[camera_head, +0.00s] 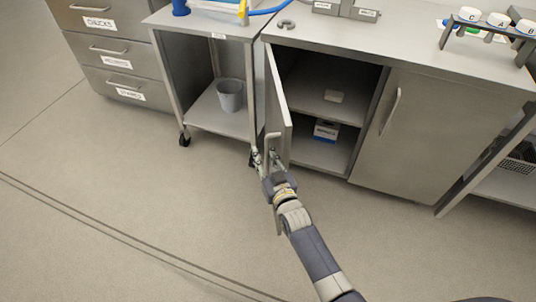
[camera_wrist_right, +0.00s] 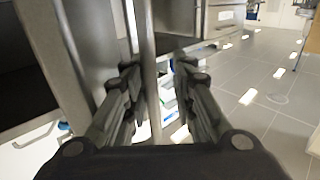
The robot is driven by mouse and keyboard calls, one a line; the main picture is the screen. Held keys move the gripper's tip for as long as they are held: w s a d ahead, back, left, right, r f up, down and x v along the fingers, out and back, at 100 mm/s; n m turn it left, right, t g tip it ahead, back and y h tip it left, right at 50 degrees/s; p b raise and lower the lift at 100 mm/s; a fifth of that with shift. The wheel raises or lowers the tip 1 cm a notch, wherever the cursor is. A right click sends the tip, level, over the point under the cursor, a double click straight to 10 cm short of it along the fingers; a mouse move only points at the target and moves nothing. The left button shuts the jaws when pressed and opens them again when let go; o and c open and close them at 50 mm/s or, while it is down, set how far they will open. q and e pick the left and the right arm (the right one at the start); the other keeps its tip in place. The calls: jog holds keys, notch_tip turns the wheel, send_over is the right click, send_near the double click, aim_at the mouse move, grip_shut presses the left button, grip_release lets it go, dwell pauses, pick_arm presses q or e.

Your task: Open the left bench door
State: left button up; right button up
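The left bench door (camera_head: 279,103) is a grey metal panel standing wide open, swung out from the left side of the cabinet. Its bar handle (camera_head: 269,143) is on the outer face near the free edge. My right gripper (camera_head: 264,157) is at the lower end of the handle. In the right wrist view its fingers (camera_wrist_right: 160,90) are spread apart, with the vertical handle bar (camera_wrist_right: 151,60) between them and a gap on the right finger's side. My left gripper is not in view.
The right bench door (camera_head: 405,132) is shut. A cart (camera_head: 222,117) with a grey bucket (camera_head: 230,95) stands close to the open door's left. The front floor is clear.

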jog(key=shift+w+d+f, duration=0.1)
jog(key=shift+d, duration=0.2)
jog(key=shift+d, duration=0.1)
jog(key=v, duration=1.2)
